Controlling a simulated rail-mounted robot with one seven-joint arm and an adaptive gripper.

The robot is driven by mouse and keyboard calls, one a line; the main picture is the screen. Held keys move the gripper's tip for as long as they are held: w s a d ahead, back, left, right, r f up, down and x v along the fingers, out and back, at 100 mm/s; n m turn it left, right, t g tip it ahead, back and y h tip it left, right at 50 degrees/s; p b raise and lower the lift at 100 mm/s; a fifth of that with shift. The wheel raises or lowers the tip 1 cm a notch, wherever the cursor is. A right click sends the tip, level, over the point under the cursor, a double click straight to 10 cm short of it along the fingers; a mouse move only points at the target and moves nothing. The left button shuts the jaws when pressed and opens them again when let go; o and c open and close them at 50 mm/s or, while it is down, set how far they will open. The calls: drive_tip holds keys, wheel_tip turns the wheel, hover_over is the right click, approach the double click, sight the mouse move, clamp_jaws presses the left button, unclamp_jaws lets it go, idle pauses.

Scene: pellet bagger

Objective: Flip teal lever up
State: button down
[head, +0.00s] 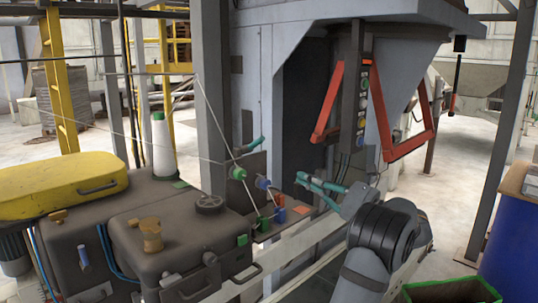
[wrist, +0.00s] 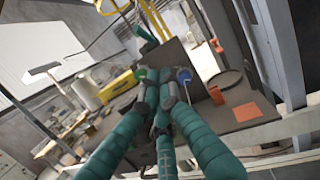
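A teal lever (head: 249,145) sticks out by a dark upright plate on the bagger, left of the dark opening in the head view. It also shows as a slanted teal bar near the top of the wrist view (wrist: 147,34). My gripper (head: 300,181) has teal fingers and is to the right of the lever and a little lower in the head view, apart from it. In the wrist view the fingertips (wrist: 160,77) come close together with nothing seen held between them. The lever's base is hard to make out.
A green knob (head: 238,173) and a blue knob (head: 263,183) stick out below the lever. An orange part (head: 280,208) sits lower. The sewing machine with its yellow cover (head: 60,185) is at left. A red-orange frame (head: 328,105) hangs behind, above my gripper.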

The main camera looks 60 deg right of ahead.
drive_tip(key=p, duration=0.5)
approach(252, 145)
wheel_tip(252, 145, down, 3)
drive_tip(key=w+d, duration=0.2)
drive_tip(key=w, duration=0.1)
drive_tip(key=w+r+p, duration=0.1)
drive_tip(key=w+r, duration=0.1)
drive_tip(key=r, duration=0.1)
drive_tip(key=shift+a+p, duration=0.15)
drive_tip(key=shift+p, duration=0.2)
drive_tip(key=shift+r, duration=0.1)
drive_tip(key=shift+s+r+g+p, duration=0.15)
drive_tip(key=shift+g+p, duration=0.25)
drive_tip(key=shift+p, duration=0.6)
drive_tip(key=shift+r+p, duration=0.2)
drive_tip(key=shift+p, duration=0.4)
